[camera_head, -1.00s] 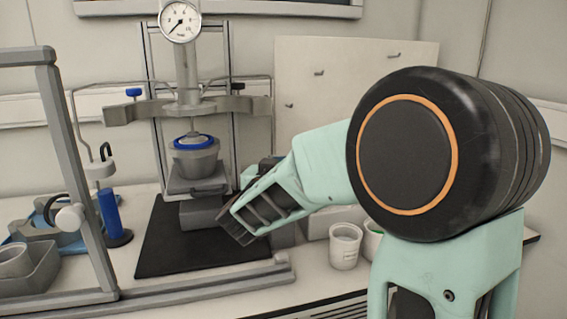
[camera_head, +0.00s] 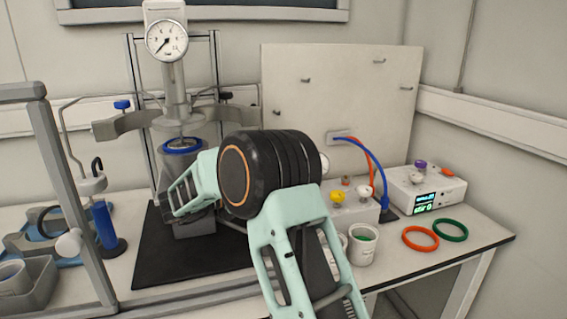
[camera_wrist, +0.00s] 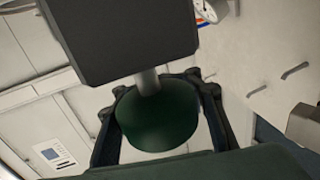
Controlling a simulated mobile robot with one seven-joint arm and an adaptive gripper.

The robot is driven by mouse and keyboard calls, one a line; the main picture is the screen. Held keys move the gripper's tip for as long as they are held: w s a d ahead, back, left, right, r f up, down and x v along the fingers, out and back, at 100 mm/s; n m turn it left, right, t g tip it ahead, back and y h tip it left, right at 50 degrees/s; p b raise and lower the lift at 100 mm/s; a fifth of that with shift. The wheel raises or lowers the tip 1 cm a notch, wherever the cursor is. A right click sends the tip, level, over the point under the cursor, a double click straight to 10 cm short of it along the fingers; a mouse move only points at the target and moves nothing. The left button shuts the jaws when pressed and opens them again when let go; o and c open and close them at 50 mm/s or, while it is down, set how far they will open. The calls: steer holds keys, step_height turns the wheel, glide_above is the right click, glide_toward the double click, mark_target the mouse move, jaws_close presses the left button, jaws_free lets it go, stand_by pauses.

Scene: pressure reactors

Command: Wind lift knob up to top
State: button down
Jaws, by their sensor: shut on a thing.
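In the wrist view, a dark green round lift knob (camera_wrist: 158,118) sits on a short grey shaft coming from a dark block (camera_wrist: 120,35). The two fingers of my gripper (camera_wrist: 160,108) are around the knob, one on each side, and shut on it. In the head view, my arm hides the gripper and the knob. The reactor vessel with a blue ring (camera_head: 182,147) stands under the grey reactor head (camera_head: 175,108). Part of the grey lift (camera_head: 195,224) shows below my arm; most of it is hidden.
A pressure gauge (camera_head: 167,40) tops the reactor. A frame post (camera_head: 66,200) and a blue cylinder (camera_head: 104,225) stand at left. At right are a white cup (camera_head: 362,247), a control box (camera_head: 425,190), and orange (camera_head: 420,239) and green rings (camera_head: 451,230).

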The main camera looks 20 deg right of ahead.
steer(key=m+g+p, duration=0.1)
steer(key=g, duration=0.1)
steer(key=s+m+g+p, duration=0.1)
steer(key=m+g+p, duration=0.1)
steer(key=shift+s+g, duration=0.2)
steer(key=shift+g, duration=0.2)
steer(key=c, duration=2.7)
jaws_free()
steer(key=shift+s+d+g+p, duration=0.1)
steer(key=shift+s+g+p, duration=0.2)
steer(key=shift+g, duration=0.1)
steer(key=shift+c, duration=0.2)
steer(key=shift+f+m, duration=0.1)
steer(key=shift+m, duration=0.2)
steer(key=shift+d+f, duration=0.1)
jaws_close()
steer(key=o, duration=1.4)
jaws_free()
steer(key=shift+c, duration=0.2)
steer(key=shift+w, duration=0.1)
steer(key=shift+r, duration=0.2)
